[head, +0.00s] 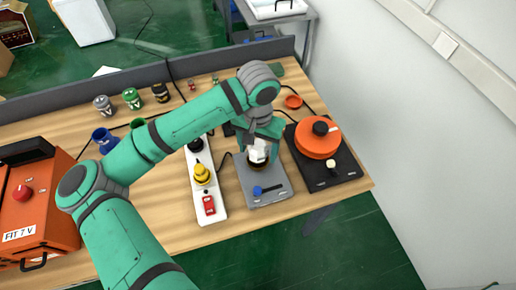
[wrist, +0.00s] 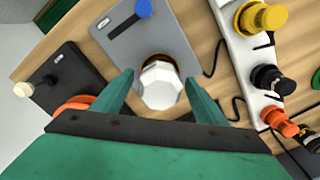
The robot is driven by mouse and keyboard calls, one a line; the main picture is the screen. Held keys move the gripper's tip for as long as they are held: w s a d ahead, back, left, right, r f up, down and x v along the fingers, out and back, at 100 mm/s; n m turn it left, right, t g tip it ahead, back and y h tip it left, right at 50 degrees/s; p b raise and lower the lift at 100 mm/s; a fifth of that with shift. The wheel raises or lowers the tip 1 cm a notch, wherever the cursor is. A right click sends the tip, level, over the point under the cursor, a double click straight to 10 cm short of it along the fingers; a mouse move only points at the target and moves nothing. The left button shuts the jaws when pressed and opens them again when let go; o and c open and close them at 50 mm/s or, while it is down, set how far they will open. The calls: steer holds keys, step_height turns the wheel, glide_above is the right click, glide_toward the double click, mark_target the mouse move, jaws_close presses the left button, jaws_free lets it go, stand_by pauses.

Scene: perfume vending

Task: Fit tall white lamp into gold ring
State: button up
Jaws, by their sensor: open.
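The white faceted lamp (head: 258,153) stands about upright over the grey plate (head: 266,195), at the ring position. It also shows in the wrist view (wrist: 160,86), between the two green fingers. A thin brown-gold edge of the ring (wrist: 158,57) shows just behind the lamp; the lamp hides most of the ring, so I cannot tell how deep it sits. My gripper (wrist: 160,98) is open, with one finger on each side of the lamp and a visible gap to each. In the head view my gripper (head: 260,140) is above the plate and partly covers the lamp.
A blue lever (head: 267,190) is on the grey plate. A white strip (head: 207,185) with yellow and red parts stands to its left. A black base (head: 340,170) with an orange disc (head: 317,139) is to its right. An orange box (head: 40,205) is far left.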

step_height(320, 180, up, 13)
steer(key=shift+f, duration=0.2)
stand_by(0.7)
